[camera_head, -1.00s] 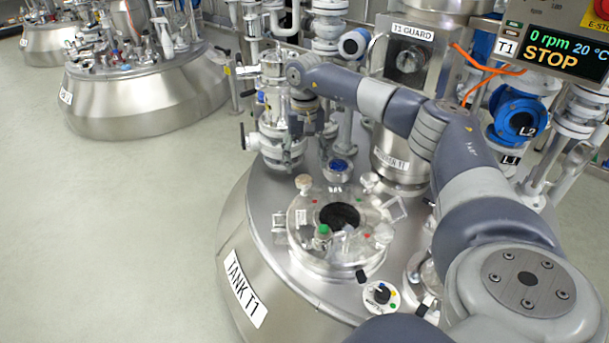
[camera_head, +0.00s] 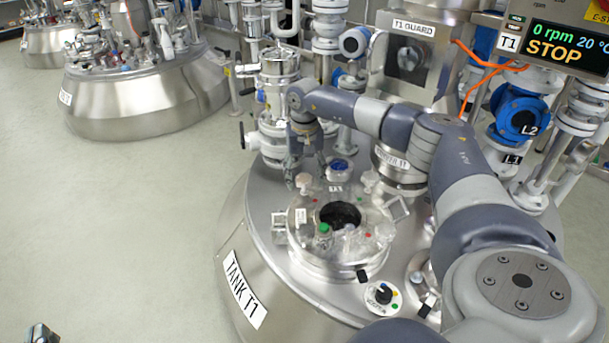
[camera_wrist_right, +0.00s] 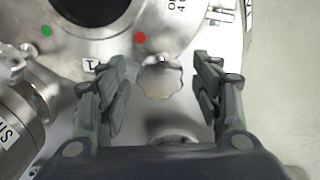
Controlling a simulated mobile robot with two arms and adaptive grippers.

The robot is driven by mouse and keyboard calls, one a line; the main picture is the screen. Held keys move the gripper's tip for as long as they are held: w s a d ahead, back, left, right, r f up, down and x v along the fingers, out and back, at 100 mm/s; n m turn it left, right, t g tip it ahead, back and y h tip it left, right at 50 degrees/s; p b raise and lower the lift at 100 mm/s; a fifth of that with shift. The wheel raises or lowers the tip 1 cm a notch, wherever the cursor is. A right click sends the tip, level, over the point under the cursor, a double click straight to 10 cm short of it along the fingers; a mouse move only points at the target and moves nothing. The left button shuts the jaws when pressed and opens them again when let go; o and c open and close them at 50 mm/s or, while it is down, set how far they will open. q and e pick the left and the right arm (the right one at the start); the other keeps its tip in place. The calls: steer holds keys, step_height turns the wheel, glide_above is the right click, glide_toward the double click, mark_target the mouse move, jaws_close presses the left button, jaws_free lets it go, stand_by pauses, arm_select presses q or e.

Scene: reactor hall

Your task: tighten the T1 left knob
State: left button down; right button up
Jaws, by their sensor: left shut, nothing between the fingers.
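A pale scalloped knob (camera_head: 303,181) stands at the back left of the round lid (camera_head: 290,232) on tank T1. In the right wrist view the same knob (camera_wrist_right: 160,80) lies between the fingers, beside a red dot. A label next to it is partly hidden by the left finger. My right gripper (camera_head: 304,172) points down just above the knob. In the right wrist view my right gripper (camera_wrist_right: 162,85) is open, with a gap on each side of the knob. My left gripper (camera_head: 40,335) is shut and empty at the bottom left corner, away from the tank.
The lid has a dark round opening (camera_head: 341,214) and other knobs and fittings. A white valve column (camera_head: 280,130) rises close behind my right gripper. A black dial (camera_head: 383,293) sits on the tank front. The display (camera_head: 568,45) reads STOP. The floor at left is clear.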

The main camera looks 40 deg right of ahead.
steer(key=c, duration=0.7)
steer(key=shift+c, duration=0.2)
